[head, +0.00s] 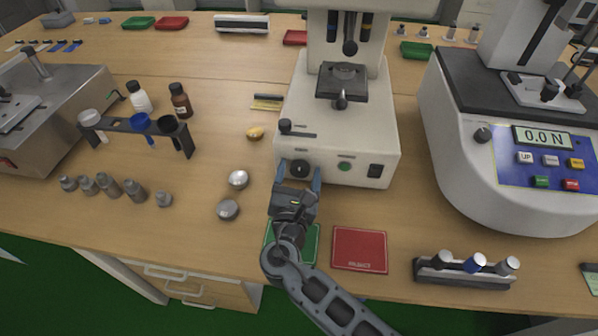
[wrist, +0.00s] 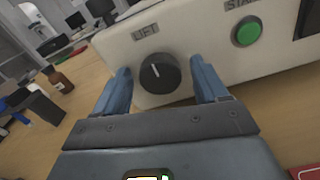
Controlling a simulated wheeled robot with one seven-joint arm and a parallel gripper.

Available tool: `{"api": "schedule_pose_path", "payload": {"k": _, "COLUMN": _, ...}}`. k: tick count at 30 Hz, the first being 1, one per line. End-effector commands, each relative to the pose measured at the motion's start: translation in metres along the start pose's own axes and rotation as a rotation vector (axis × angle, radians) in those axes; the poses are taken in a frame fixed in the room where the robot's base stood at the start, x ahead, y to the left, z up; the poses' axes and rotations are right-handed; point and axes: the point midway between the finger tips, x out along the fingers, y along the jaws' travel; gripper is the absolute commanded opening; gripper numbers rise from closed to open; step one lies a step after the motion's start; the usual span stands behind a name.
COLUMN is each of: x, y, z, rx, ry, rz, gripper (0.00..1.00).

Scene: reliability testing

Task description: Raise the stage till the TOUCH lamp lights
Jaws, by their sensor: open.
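The white tester (head: 345,120) stands in the middle of the bench. Its small dark stage (head: 342,80) sits below a dark tip (head: 350,47), with a gap between them. On its front face is a black LIFT knob (head: 300,168), also in the wrist view (wrist: 160,73), with a white mark near the top. My gripper (head: 298,178) is open in front of the face. Its blue fingers (wrist: 162,88) stand either side of the knob, apart from it. I cannot make out the TOUCH lamp or whether it is lit.
Right of the knob are a green START button (head: 344,167) and a black switch (head: 375,171). A green mat and a red mat (head: 360,250) lie in front. A force tester (head: 520,150) stands right.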

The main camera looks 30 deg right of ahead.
Motion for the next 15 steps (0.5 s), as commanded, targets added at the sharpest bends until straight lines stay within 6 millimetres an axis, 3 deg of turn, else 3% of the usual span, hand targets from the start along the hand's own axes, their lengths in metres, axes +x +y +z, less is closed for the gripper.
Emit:
{"api": "schedule_pose_path", "payload": {"k": 8, "x": 0.0014, "y": -0.0002, "z": -0.0001, "rx": 0.000, "ry": 0.000, "rz": 0.000, "gripper": 0.72}}
{"api": "schedule_pose_path", "payload": {"k": 15, "x": 0.0012, "y": -0.0003, "z": -0.0001, "rx": 0.000, "ry": 0.000, "rz": 0.000, "gripper": 0.49}}
